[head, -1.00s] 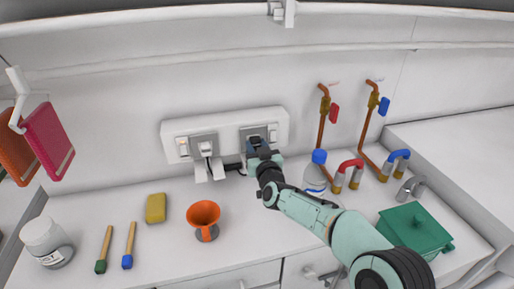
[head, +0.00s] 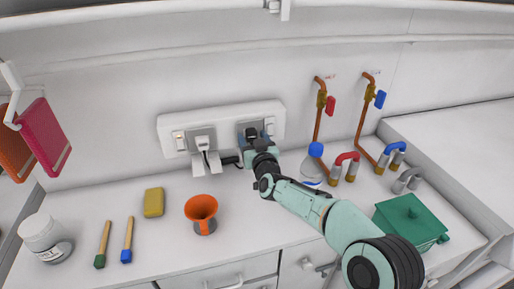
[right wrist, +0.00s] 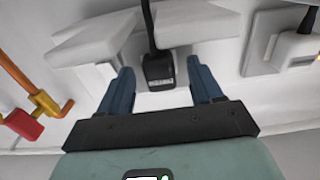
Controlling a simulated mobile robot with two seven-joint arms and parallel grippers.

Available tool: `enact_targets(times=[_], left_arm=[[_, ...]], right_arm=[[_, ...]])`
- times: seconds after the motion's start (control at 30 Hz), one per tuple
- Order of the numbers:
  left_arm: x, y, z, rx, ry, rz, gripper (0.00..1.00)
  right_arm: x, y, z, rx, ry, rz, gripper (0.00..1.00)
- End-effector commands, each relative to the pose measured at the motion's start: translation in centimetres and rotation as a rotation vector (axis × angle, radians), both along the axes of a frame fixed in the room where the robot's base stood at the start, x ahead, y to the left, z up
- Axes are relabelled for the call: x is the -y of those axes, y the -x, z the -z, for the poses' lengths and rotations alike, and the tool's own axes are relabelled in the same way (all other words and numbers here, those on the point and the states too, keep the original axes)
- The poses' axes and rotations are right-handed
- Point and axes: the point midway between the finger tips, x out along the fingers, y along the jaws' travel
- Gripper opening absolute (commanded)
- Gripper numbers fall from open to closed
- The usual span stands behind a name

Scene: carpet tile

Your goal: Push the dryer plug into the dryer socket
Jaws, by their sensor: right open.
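The black dryer plug (head: 251,134) is at the right-hand grey socket plate, the dryer socket (head: 240,127), on the white wall strip. In the right wrist view the plug (right wrist: 158,69) lies between the spread fingers, with its black cord running up. I cannot tell how deep it sits in the socket. My right gripper (head: 257,141) is open close to the wall, its blue fingers apart on either side of the plug; the gap shows in the right wrist view (right wrist: 163,88). My left gripper is not in view.
A second socket to the left holds a white plug (head: 203,143).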

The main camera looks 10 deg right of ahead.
Motion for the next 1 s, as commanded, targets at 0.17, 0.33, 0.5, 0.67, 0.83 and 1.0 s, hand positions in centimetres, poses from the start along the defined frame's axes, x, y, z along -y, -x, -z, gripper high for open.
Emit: enact_targets(times=[0.17, 0.33, 0.5, 0.67, 0.83, 1.0], left_arm=[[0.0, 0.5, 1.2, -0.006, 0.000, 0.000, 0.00], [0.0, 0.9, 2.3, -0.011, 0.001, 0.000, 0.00], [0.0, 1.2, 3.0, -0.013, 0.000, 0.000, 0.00], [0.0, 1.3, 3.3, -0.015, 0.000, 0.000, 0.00], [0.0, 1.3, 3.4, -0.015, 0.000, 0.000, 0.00], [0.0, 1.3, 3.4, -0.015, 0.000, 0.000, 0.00]], right_arm=[[0.1, 2.6, 0.2, -0.001, 0.000, 0.000, 0.65], [0.2, 6.4, 0.1, 0.001, -0.001, -0.001, 0.65], [0.3, 9.9, 0.1, 0.002, 0.000, -0.001, 0.65], [0.5, 12.1, 0.0, 0.000, -0.001, 0.000, 0.65], [0.5, 13.0, 0.0, 0.001, 0.000, 0.001, 0.65], [0.5, 13.1, 0.0, 0.001, 0.000, 0.000, 0.65]])
